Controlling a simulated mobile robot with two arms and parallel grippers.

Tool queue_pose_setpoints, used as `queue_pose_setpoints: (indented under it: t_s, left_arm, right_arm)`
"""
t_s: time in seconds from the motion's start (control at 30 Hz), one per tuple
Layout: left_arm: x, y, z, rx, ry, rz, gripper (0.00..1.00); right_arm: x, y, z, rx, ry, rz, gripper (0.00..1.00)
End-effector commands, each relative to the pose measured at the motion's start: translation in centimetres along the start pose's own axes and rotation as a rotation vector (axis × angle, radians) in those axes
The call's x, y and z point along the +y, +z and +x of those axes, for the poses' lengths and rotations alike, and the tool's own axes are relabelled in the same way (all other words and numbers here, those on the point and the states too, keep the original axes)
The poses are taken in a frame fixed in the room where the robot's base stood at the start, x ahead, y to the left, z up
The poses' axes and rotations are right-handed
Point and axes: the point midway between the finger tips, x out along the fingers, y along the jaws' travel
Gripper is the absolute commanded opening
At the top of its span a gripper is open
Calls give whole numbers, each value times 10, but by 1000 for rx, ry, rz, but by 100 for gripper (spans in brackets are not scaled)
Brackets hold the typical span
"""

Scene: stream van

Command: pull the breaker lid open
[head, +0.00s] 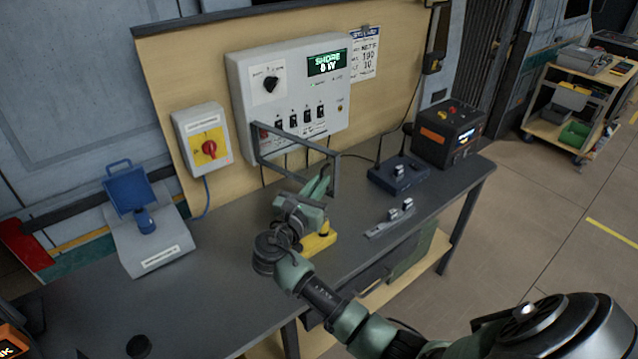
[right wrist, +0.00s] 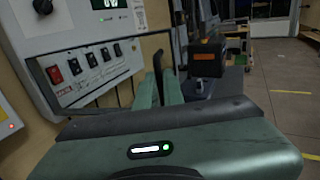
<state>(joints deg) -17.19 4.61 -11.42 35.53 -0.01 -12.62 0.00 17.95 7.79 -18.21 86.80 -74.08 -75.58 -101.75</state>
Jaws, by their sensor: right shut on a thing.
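The breaker lid (head: 336,172) is a dark, see-through frame on the lower part of the grey wall panel (head: 240,75). In the head view it stands out from the panel face, in front of the row of black breaker switches (head: 307,115). My right gripper (head: 321,183) is at the lid's lower right edge, shut on the lid. In the right wrist view the green fingers (right wrist: 158,88) close around a dark upright piece of it, with the switches (right wrist: 102,54) to the left. The fingertips are partly hidden. My left gripper is not in view.
A yellow-and-red switch box (head: 208,146) hangs left of the panel. On the bench stand a blue-lidded grey box (head: 155,240), a yellow object (head: 318,243), a navy device (head: 397,175) and a black unit (head: 446,134). The bench front is partly clear.

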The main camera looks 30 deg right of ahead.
Motion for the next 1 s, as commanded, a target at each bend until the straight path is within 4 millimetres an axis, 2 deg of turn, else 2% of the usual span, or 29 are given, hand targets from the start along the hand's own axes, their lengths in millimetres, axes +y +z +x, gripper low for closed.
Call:
queue_pose_setpoints:
  t_s: [0.23,0.4,0.6,0.9,0.93,1.0]
  left_arm:
    - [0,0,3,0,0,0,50]
    - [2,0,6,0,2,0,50]
    - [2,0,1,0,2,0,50]
    - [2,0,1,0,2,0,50]
    - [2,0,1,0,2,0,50]
    - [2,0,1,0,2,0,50]
  right_arm:
    - [5,-2,-7,4,-28,2,0]
    - [22,-2,-38,6,-123,2,0]
    - [36,0,-61,1,-129,0,0]
    - [37,1,-62,-1,-128,1,0]
    - [37,1,-62,-1,-128,1,14]
    - [37,1,-62,-1,-128,2,31]
